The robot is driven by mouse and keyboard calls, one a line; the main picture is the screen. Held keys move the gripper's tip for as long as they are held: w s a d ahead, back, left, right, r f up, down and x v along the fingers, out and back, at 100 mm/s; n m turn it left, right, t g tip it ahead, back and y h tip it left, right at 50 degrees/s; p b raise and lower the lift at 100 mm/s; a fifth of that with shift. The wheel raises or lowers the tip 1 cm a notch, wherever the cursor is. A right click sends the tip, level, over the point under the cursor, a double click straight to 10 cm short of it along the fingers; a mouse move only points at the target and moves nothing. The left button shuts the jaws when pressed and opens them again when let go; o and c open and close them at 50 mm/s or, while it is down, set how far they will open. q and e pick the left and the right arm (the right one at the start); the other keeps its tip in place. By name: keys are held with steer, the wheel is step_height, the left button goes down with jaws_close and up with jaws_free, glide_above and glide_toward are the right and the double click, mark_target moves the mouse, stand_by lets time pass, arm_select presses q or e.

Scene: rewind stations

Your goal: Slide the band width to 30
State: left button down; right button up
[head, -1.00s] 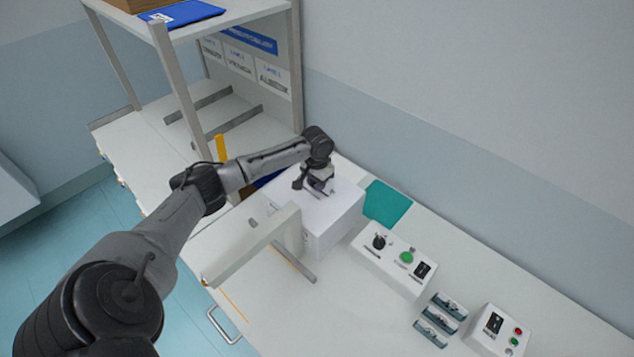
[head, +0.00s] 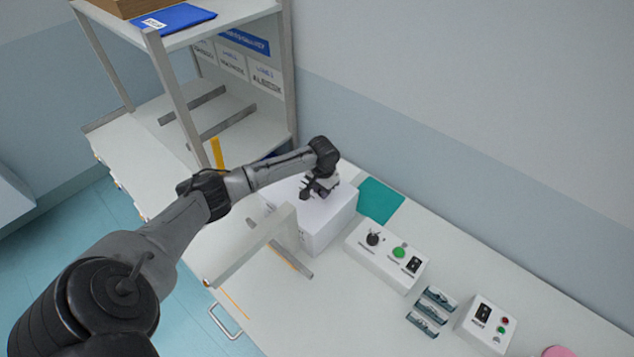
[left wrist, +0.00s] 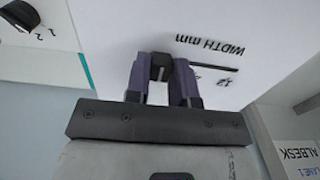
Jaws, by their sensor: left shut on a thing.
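The white box (head: 325,232) marked "WIDTH mm" stands on the bench, and its top fills much of the left wrist view (left wrist: 270,30). A thin dark slot (left wrist: 215,67) with small numbers beside it runs across that face; the only readable part of the scale looks like "12", upside down. My left gripper (left wrist: 163,75) is shut on a small dark slider knob (left wrist: 160,62) at the slot's left side in that view. The fingers hide the scale near the knob, so its setting cannot be read. In the head view my left gripper (head: 318,188) is over the box top. My right gripper is out of view.
A pale raised arm (head: 250,248) stands in front of the box. A teal mat (head: 380,200) lies behind it. A panel with a knob and green button (head: 387,256), several dark clips (head: 432,311) and another control box (head: 487,324) are to the right. A shelf rack (head: 175,95) is left.

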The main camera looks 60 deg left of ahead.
arm_select(q)
steer(key=shift+w+d, duration=0.1)
steer(key=shift+d, duration=0.05)
steer(key=c, duration=1)
jaws_free()
steer(key=shift+d, duration=0.1)
steer(key=shift+o, duration=0.2)
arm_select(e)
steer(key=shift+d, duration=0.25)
arm_select(q)
step_height(320, 180, up, 14)
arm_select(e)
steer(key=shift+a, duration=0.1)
